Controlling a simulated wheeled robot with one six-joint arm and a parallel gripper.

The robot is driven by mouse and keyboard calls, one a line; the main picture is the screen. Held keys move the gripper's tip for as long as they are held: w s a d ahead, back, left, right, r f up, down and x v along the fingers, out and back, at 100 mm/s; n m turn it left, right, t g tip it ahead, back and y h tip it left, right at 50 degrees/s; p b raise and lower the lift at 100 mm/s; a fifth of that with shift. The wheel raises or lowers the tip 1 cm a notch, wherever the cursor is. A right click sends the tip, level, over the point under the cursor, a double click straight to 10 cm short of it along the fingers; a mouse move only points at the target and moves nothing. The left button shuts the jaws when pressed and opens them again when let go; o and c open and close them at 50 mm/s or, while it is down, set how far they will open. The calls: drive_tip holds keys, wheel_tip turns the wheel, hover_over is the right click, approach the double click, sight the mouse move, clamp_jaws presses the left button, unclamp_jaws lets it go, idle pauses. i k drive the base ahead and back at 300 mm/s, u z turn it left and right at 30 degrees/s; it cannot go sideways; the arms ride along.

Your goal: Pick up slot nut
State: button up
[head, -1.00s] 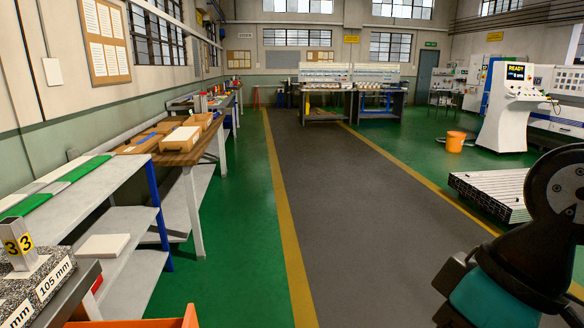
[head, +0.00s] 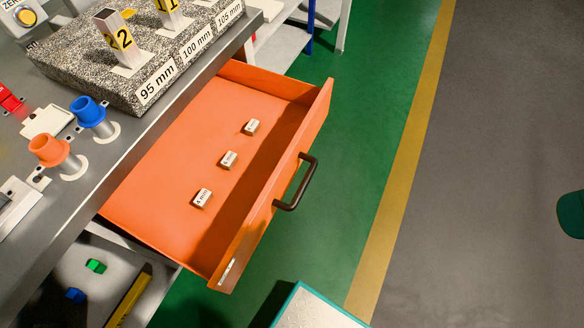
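Three small pale blocks with printed labels lie apart in a row on the floor of an open orange drawer (head: 150,200). The near one (head: 202,198) seems to read 4 mm. The middle one (head: 229,160) and the far one (head: 251,127) have labels too small to read surely. They may be the slot nuts, but I cannot tell for certain. A small green piece (head: 96,266) and a small blue piece (head: 75,296) lie on the shelf below. My gripper is not in view.
The drawer's dark handle (head: 296,182) juts out over the green floor. A grey bench top (head: 128,118) above carries a granite block (head: 85,75) marked 95, 100 and 105 mm, plus blue (head: 88,110) and orange (head: 48,150) cups.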

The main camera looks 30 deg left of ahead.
sight(203, 198)
drive_tip(key=u, duration=1.75)
